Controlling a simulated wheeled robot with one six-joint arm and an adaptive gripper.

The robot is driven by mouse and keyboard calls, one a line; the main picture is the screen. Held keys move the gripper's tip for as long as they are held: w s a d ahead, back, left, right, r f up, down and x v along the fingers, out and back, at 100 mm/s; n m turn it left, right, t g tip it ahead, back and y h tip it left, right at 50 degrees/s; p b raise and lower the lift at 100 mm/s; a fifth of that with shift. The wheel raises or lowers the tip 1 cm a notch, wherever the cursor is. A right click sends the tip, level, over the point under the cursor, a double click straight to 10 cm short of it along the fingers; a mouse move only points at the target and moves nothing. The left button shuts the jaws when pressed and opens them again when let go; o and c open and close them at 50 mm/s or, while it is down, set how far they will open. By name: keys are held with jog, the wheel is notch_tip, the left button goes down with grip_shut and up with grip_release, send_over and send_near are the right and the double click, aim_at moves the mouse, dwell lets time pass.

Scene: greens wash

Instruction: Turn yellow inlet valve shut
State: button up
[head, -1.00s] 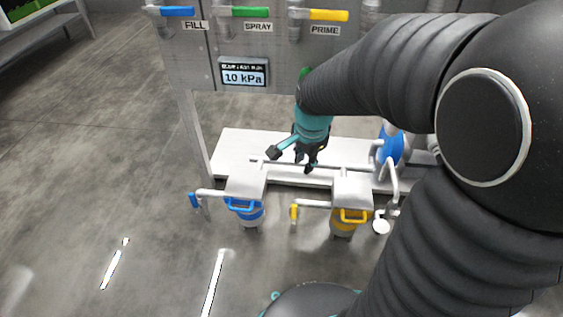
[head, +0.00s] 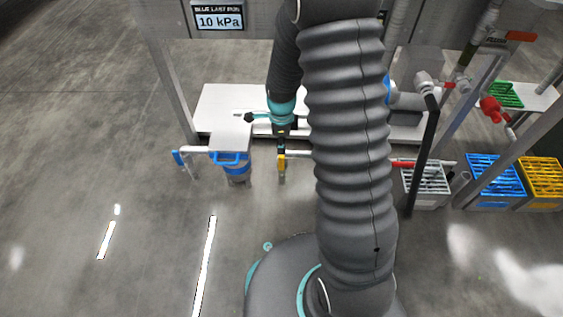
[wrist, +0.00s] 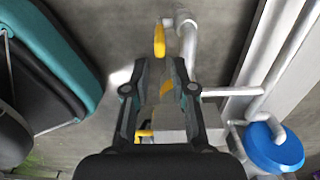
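The yellow inlet valve handle (head: 281,162) is on the end of a white pipe, low in front of the bench. In the wrist view the yellow handle (wrist: 159,40) lies just beyond my fingertips, roughly in line with the gap between them. My gripper (wrist: 159,66) is open, with nothing clearly held. In the head view my gripper (head: 282,145) points down right above the yellow handle; I cannot tell whether it touches. The yellow canister is hidden behind my arm in the head view; yellow parts (wrist: 145,135) show between and behind the fingers in the wrist view.
A white bench (head: 215,105) is behind. A display (head: 219,18) reads 10 kPa. Grey, blue (head: 492,178) and yellow crates (head: 543,178) stand at right. The floor at left is clear.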

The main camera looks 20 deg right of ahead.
aim_at(282, 161)
notch_tip(282, 161, down, 10)
jog(key=shift+r+b, duration=0.15)
jog(key=shift+b, duration=0.5)
grip_shut()
